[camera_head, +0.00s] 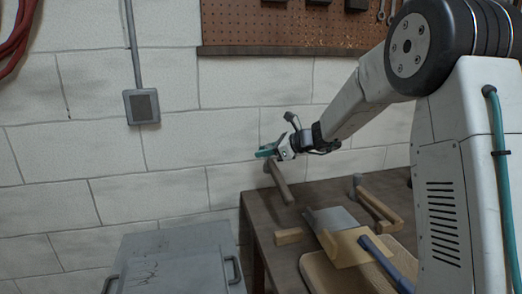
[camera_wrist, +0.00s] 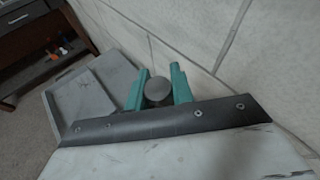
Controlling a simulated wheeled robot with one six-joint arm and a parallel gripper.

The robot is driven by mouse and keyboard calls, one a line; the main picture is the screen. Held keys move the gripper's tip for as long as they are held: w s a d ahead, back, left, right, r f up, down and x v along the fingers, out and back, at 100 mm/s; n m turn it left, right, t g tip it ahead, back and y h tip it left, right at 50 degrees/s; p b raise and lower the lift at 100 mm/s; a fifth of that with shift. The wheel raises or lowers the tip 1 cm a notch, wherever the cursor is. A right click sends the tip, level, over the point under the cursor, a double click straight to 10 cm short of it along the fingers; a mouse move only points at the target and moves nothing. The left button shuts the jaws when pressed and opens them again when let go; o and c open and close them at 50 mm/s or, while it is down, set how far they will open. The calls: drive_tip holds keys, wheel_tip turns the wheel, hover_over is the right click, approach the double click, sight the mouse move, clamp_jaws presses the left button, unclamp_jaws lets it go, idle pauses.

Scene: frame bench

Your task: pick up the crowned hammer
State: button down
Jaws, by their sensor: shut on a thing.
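My gripper (camera_head: 268,152) is at the left end of my outstretched arm, above the far left edge of the bench. Its teal jaws are shut on a hammer (camera_head: 281,184), whose handle hangs down and tilts toward the lower right. In the wrist view, the hammer's round grey face (camera_wrist: 158,91) sits between the two teal fingers (camera_wrist: 157,88). The held hammer's head is mostly hidden by the jaws in the head view, and I cannot tell whether it is the crowned one. Another hammer (camera_head: 378,207), with a grey head and wooden handle, lies on the bench.
The dark bench (camera_head: 315,190) holds a wooden block (camera_head: 288,236), a grey-bladed tool (camera_head: 333,218), and a wooden tray (camera_head: 314,270) with a blue-handled tool (camera_head: 381,258) over it. A grey metal box (camera_head: 174,262) stands left. A white block wall (camera_head: 165,185) is close behind.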

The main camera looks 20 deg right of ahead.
sight(277, 180)
drive_tip(key=s, duration=1.2)
drive_tip(key=shift+s, duration=0.35)
drive_tip(key=shift+m+g, duration=0.3)
drive_tip(key=shift+g, duration=0.5)
drive_tip(key=w, duration=0.3)
drive_tip(key=w+f, duration=0.1)
drive_tip(key=w, duration=0.7)
drive_tip(key=shift+w+f, duration=0.25)
drive_tip(key=shift+f+h, duration=0.25)
drive_tip(key=shift+h, duration=0.05)
wheel_tip(277, 180, down, 10)
drive_tip(key=shift+r, duration=0.2)
